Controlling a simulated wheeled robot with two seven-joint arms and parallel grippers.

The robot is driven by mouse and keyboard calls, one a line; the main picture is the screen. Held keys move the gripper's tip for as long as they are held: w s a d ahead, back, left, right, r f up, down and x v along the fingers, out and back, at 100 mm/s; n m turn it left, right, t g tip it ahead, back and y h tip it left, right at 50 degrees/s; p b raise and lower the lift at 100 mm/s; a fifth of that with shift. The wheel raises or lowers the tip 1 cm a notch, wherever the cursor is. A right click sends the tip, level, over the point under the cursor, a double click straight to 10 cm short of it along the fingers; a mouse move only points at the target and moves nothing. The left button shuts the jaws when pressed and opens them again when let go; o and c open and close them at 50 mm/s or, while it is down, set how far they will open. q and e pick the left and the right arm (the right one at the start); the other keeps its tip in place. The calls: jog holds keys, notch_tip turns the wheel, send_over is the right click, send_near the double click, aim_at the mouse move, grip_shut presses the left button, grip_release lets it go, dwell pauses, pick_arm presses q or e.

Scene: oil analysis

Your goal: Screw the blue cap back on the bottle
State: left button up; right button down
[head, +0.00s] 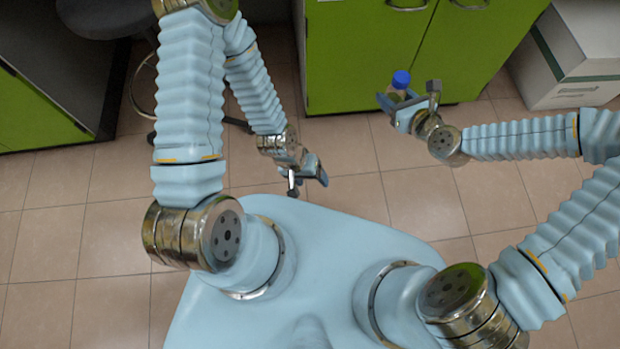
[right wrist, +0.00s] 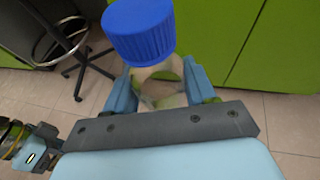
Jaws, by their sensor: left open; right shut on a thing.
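A clear bottle (right wrist: 160,85) with a blue cap (right wrist: 138,30) is held between the fingers of my right gripper (right wrist: 162,92). The cap sits at the bottle's mouth; I cannot tell how tightly it is seated. In the head view the blue cap (head: 401,79) shows above my right gripper (head: 408,97), and the bottle is mostly hidden by the fingers. My left gripper (head: 309,184) is open and empty, lower and to the left of the bottle, well apart from it.
Green cabinets (head: 365,55) stand behind the bottle. A white box (head: 570,60) is at the far right. A dark stool (head: 105,18) stands at the upper left. The tiled floor (head: 410,200) between my arms is clear.

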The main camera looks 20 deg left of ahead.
dwell(0.4)
jog(key=w+d+r+m+t+h, duration=0.1)
jog(key=d+m+h, duration=0.3)
jog(key=d, duration=0.4)
jog(key=w+d+r+m+t+h, duration=0.1)
jog(key=d+m+t+h, duration=0.1)
jog(key=d+m+h, duration=0.2)
jog(key=d, duration=0.3)
jog(key=shift+d+h, duration=0.3)
jog(key=shift+d, duration=0.1)
